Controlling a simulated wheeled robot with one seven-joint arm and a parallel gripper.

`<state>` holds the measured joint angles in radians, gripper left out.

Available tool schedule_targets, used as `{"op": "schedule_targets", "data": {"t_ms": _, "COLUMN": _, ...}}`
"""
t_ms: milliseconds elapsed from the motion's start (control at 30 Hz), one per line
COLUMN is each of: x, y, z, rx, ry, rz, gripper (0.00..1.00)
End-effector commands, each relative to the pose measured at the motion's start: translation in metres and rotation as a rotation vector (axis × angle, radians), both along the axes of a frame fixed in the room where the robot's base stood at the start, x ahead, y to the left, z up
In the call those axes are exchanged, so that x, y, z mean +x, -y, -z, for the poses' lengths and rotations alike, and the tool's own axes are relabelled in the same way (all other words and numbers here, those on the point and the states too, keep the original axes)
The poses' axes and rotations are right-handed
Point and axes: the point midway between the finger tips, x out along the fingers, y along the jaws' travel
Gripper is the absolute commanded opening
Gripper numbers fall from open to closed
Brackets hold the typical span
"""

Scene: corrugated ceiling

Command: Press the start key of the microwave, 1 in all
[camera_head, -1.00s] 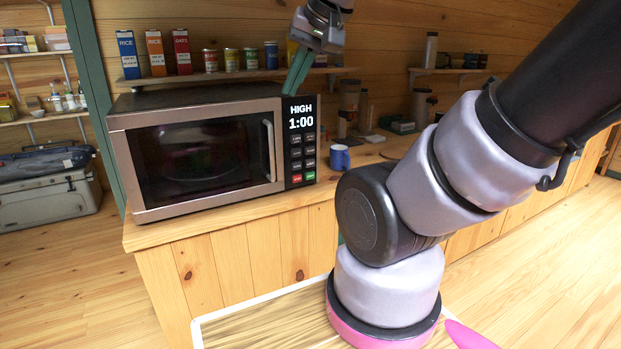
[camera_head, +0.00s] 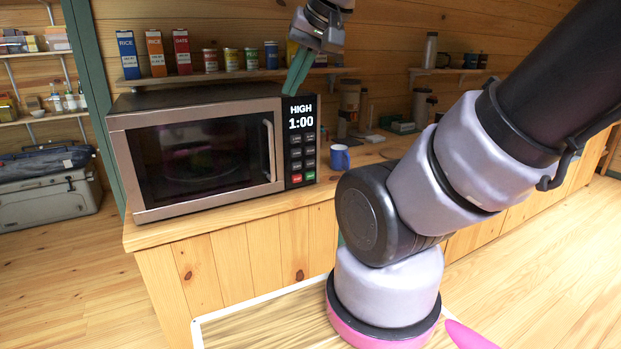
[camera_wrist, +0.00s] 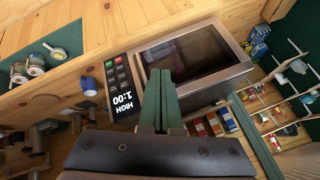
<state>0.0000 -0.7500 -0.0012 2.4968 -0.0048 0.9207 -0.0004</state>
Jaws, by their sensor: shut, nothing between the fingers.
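The microwave (camera_head: 195,145) stands on the wooden counter with its door shut; its display reads HIGH 1:00. Its control panel (camera_head: 301,140) at the right side holds dark keys, with a red key (camera_head: 297,178) and a green key (camera_head: 310,176) in the bottom row. My gripper (camera_head: 287,93) is shut and empty, its green fingers pointing down near the top of the panel, above the display and well above the green key. In the wrist view the microwave (camera_wrist: 195,58) appears upside down, and the fingers (camera_wrist: 160,75) overlap its door. Contact cannot be judged.
A blue mug (camera_head: 340,157) stands on the counter right of the microwave. A wall shelf (camera_head: 225,76) with boxes and cans runs behind and above it. My arm crosses the right of the head view. Counter space (camera_head: 372,153) beyond the mug is partly clear.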

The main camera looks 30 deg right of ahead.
Motion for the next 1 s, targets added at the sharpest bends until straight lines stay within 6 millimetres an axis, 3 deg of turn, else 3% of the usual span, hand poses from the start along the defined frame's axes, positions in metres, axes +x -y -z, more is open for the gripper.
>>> {"op": "schedule_targets", "data": {"t_ms": 633, "x": 0.003, "y": -0.001, "z": 0.003, "rx": 0.018, "ry": -0.015, "rz": 0.008, "gripper": 0.0}}
{"op": "schedule_targets", "data": {"t_ms": 767, "x": 0.017, "y": -0.005, "z": 0.014, "rx": 0.087, "ry": -0.07, "rz": 0.041, "gripper": 0.0}}
{"op": "schedule_targets", "data": {"t_ms": 1000, "x": 0.063, "y": -0.012, "z": 0.048, "rx": 0.331, "ry": -0.221, "rz": 0.177, "gripper": 0.0}}
